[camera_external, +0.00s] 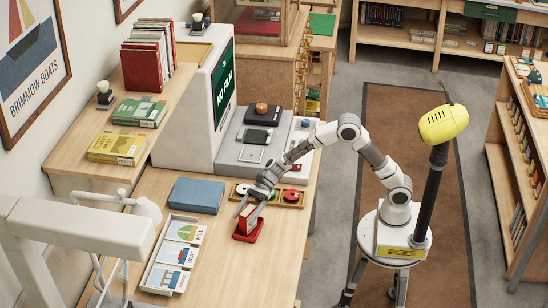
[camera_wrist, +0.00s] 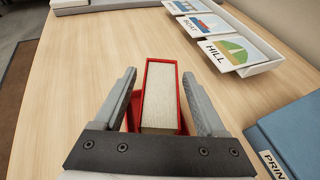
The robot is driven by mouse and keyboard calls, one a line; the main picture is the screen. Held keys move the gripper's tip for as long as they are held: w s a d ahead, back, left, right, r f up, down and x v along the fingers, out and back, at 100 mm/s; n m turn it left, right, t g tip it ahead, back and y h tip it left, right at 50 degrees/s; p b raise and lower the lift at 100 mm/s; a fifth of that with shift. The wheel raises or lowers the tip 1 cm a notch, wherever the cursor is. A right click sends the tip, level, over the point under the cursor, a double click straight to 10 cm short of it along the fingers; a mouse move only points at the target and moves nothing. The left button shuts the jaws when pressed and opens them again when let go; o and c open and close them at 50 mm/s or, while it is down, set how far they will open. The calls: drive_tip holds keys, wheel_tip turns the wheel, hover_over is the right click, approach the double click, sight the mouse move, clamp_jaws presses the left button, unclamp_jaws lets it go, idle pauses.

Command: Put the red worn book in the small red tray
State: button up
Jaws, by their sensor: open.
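The red worn book (camera_external: 246,219) stands on edge in the small red tray (camera_external: 250,237) on the wooden desk. In the wrist view the book (camera_wrist: 160,95) shows its pale page block framed by red covers. Parts of the red tray (camera_wrist: 183,127) show beside its near end; the rest is hidden beneath the book and behind my fingers. My gripper (camera_wrist: 160,93) is open, with one finger on each side of the book and a visible gap to each. In the external view my gripper (camera_external: 253,200) is over the book.
A blue book (camera_external: 197,196) lies left of the tray, and a white card holder (camera_external: 160,262) with picture cards lies nearer the front. A wooden tray with round pieces (camera_external: 285,195) is behind to the right. A grey machine with a screen (camera_external: 222,95) stands farther back. The desk's front right is clear.

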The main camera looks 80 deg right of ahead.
drive_tip(key=p+v, duration=0.2)
drive_tip(key=v, duration=0.9)
drive_tip(key=s+d+r+n+g+h, duration=0.1)
drive_tip(key=s+r+n+h, duration=0.15)
drive_tip(key=s+n, duration=0.4)
drive_tip(key=s+r+n+g+h, duration=0.1)
drive_tip(key=s+r+n+h, duration=0.2)
drive_tip(key=s, duration=0.7)
drive_tip(key=s+d+n+t+h, duration=0.2)
drive_tip(key=s+d+n+h, duration=0.5)
drive_tip(key=s+d+n, duration=0.4)
drive_tip(key=s+r+n, duration=0.1)
drive_tip(key=s+n, duration=0.1)
drive_tip(key=s, duration=0.2)
drive_tip(key=shift+d+t, duration=0.25)
drive_tip(key=shift+t, duration=0.05)
drive_tip(key=shift+s, duration=0.1)
wheel_tip(320, 180, up, 20)
drive_tip(key=p, duration=2)
drive_tip(key=shift+p, duration=0.3)
drive_tip(key=shift+r, duration=0.1)
